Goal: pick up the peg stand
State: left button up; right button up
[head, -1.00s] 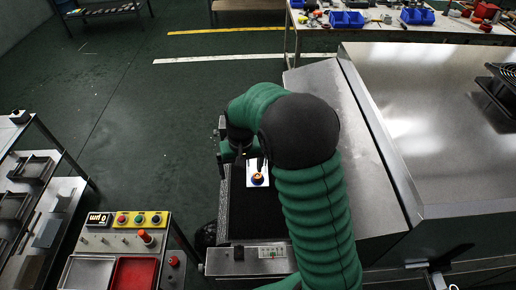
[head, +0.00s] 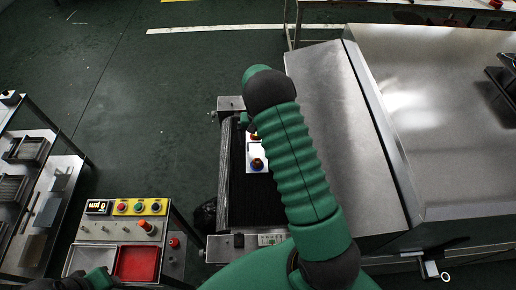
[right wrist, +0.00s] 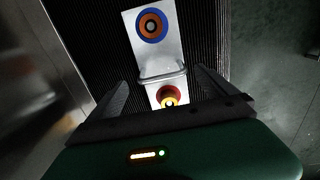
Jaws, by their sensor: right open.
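The peg stand (head: 258,150) is a white plate with coloured rings on pegs and a raised handle in its middle. It lies on the black ribbed belt, partly behind my right arm in the head view. In the right wrist view the stand (right wrist: 165,50) shows a blue-orange ring stack at its far end and a red-yellow one nearer. My right gripper (right wrist: 162,78) is open, its fingers on either side of the handle and apart from it. In the head view my right arm mostly hides this gripper. A green and dark part of my left arm shows at the bottom left edge.
The steel dryer housing (head: 345,130) stands right of the belt (head: 232,190). A control panel (head: 125,207) with buttons and a red tray (head: 138,262) is at lower left. A rack with metal trays (head: 30,150) stands at far left. Green floor lies between.

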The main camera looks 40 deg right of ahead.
aim_at(258, 150)
jog(key=f, duration=0.1)
jog(key=a+f, duration=0.1)
jog(key=shift+a+f, duration=0.15)
jog(key=shift+f, duration=0.15)
jog(key=shift+s+d, duration=0.1)
jog(key=shift+d, duration=0.1)
jog(key=shift+c, duration=0.3)
jog(key=shift+d+f, duration=0.25)
jog(key=shift+d, duration=0.2)
jog(key=c, duration=0.7)
jog(key=shift+a+r, duration=0.2)
jog(key=shift+a, duration=0.2)
jog(key=c, duration=1)
jog(key=shift+c, duration=1)
pick_arm(q)
jog(key=shift+a+r, duration=0.2)
jog(key=shift+a, duration=0.35)
pick_arm(e)
jog(key=shift+d, duration=0.15)
jog(key=shift+c, duration=0.2)
